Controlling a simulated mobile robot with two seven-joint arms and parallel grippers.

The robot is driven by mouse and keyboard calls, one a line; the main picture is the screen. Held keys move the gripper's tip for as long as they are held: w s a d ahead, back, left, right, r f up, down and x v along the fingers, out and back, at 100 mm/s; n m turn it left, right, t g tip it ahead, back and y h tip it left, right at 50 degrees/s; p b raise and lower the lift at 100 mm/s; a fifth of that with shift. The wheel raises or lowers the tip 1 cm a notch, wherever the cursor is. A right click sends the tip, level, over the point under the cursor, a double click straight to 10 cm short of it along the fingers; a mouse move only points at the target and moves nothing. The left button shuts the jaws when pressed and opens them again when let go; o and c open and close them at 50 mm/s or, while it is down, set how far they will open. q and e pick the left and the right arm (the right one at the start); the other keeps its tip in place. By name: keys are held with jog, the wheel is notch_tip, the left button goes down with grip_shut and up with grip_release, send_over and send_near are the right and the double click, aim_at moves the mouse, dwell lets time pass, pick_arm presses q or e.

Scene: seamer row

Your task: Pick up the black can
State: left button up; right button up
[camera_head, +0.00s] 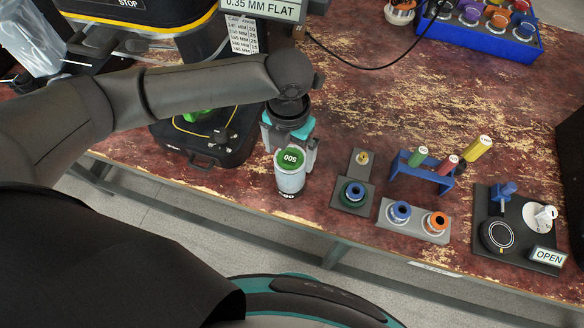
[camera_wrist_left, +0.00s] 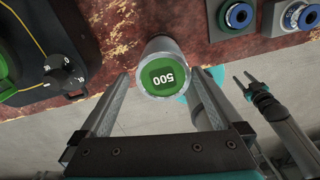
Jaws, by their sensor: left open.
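No can with a plainly black body shows. A grey-silver can (camera_head: 291,178) with a green top marked 500 stands upright near the table's front edge. Its top also shows in the left wrist view (camera_wrist_left: 163,75). My left gripper (camera_head: 291,155) is open, with one finger on each side of this can. In the left wrist view its fingers (camera_wrist_left: 160,80) seem apart from the can wall. The can's lower part is hidden there. My right gripper (camera_wrist_left: 244,78) shows small at the right of the left wrist view, open and empty, away from the can.
Right of the can are a grey fixture with a green ring (camera_head: 354,193), a grey block with blue and orange rings (camera_head: 412,220), a blue rack (camera_head: 425,178) and a black plate with an OPEN sign (camera_head: 546,256). A black case (camera_head: 207,150) stands left. The floor lies beyond the front edge.

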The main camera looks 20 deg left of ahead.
pick_arm(q)
notch_tip(320, 180, down, 4)
jog(key=shift+b, duration=0.4)
jog(key=shift+s+d+f+b, duration=0.15)
jog(key=shift+f+b, duration=0.65)
jog(key=shift+f, duration=1.95)
pick_arm(e)
jog(key=f, duration=0.1)
jog(key=s+f, duration=0.1)
jog(key=shift+s+f, duration=0.15)
jog(key=shift+f, duration=0.2)
pick_arm(q)
jog(key=shift+r, duration=0.15)
grip_shut()
